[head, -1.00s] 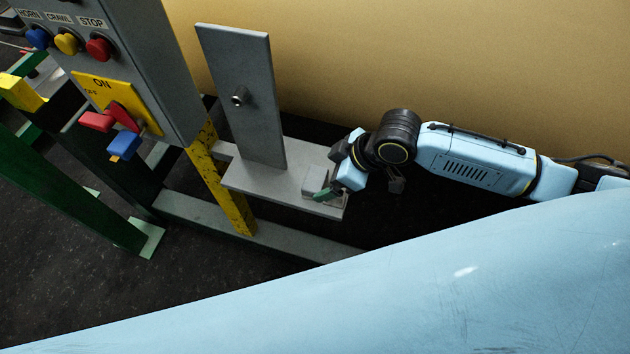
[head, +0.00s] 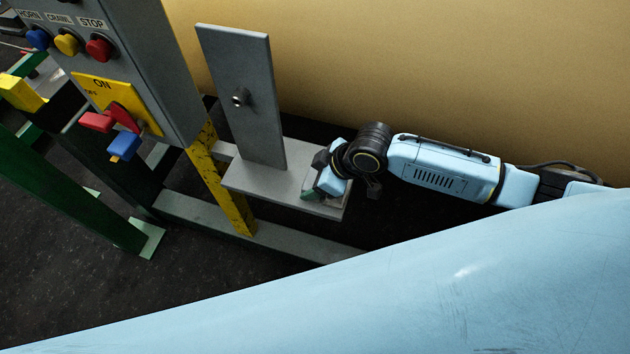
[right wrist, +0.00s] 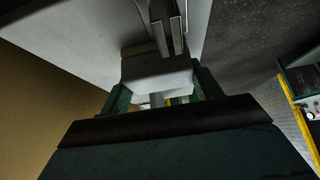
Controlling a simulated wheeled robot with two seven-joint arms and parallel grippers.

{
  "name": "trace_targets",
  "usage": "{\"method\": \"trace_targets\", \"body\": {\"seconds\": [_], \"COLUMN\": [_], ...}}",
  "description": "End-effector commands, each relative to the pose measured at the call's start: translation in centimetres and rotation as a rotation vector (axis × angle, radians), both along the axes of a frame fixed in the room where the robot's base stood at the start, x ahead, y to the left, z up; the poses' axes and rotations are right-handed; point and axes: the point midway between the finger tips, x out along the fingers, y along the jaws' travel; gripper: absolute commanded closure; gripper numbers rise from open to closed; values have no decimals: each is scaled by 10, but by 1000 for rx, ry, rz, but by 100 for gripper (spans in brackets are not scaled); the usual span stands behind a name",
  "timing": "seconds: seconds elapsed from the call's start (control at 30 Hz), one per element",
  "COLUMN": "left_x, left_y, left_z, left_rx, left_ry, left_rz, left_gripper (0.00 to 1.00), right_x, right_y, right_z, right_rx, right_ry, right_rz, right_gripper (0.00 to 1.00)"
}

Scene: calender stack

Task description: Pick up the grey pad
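The grey pad (right wrist: 157,75) is a small light block in the right wrist view, between the two green fingers of my right gripper (right wrist: 165,90). In the head view the right gripper (head: 318,188) is at the right end of a flat grey shelf (head: 262,182) and hides most of the pad. One green finger shows at the shelf's front edge. The fingers stand on either side of the pad, very close to it. I cannot tell whether both touch it. My left gripper is not in view.
An upright grey plate (head: 243,110) with a round knob stands on the shelf. A control box (head: 165,50) with buttons and switches is at the upper left. A yellow post (head: 226,185) stands left of the shelf. A large tan surface (head: 450,70) is behind.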

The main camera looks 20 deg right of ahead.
Motion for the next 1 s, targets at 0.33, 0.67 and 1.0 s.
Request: {"method": "trace_targets", "body": {"seconds": [0.33,0.67,1.0], "left_x": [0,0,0], "left_y": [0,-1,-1], "left_z": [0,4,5], "left_rx": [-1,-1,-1], "left_ry": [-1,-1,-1], "left_rz": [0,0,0], "left_gripper": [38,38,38], "right_x": [0,1,0], "right_y": [0,0,0], "right_z": [1,54,99], "right_rx": [0,1,1], "right_ry": [0,-5,-1], "right_rz": [0,2,0], "right_gripper": [60,60,60]}}
